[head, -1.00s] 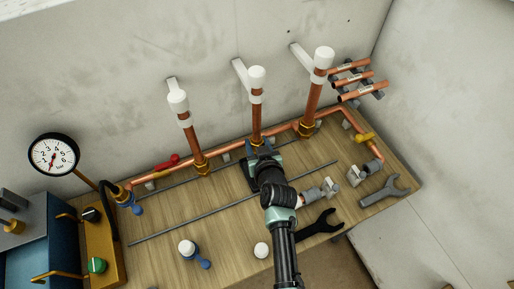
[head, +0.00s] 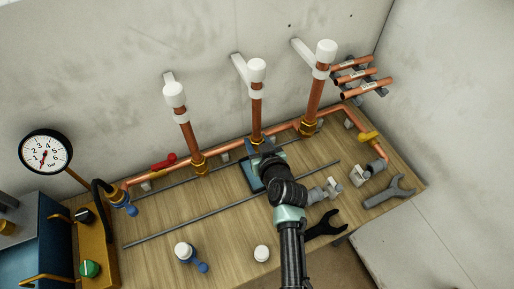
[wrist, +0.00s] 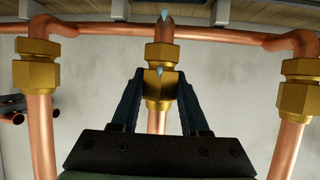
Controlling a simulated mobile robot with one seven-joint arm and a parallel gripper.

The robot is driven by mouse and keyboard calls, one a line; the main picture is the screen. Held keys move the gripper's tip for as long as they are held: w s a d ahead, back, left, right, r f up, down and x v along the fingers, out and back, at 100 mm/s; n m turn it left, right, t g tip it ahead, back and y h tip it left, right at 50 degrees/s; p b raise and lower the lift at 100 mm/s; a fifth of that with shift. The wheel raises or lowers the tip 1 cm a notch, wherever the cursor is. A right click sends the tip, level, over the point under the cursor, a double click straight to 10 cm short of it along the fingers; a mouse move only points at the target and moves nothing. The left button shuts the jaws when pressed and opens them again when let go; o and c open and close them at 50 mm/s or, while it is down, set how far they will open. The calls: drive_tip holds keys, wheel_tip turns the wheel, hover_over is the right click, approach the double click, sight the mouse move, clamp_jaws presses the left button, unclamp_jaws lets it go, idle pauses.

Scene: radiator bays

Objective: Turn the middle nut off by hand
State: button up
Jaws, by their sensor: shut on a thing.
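The middle brass nut (wrist: 158,86) sits on the middle copper riser, below a second brass hex piece (wrist: 162,55) in the wrist view. My gripper (wrist: 159,90) has its two dark blue fingers on either side of this nut, shut on it. Small light-blue drop shapes show at the middle fitting. In the head view my gripper (head: 255,160) is at the foot of the middle riser (head: 256,118), and my wrist hides most of the nut. The left nut (head: 199,165) and right nut (head: 308,127) stand on their own risers.
A pressure gauge (head: 46,152) stands at the left above a yellow-and-blue pump unit (head: 95,245). A black wrench (head: 325,226) and a grey wrench (head: 388,192) lie at the right. Valves and white caps lie on the wooden board (head: 220,235).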

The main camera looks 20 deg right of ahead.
drive_tip(key=shift+n+g+y+b, duration=0.3)
drive_tip(key=shift+n+y+b, duration=2.25)
drive_tip(key=shift+b, duration=2.9)
drive_tip(key=o, duration=1.2)
drive_tip(key=shift+o, duration=0.2)
drive_tip(key=p+v, duration=0.4)
drive_tip(key=v, duration=0.6)
drive_tip(key=shift+d, duration=0.2)
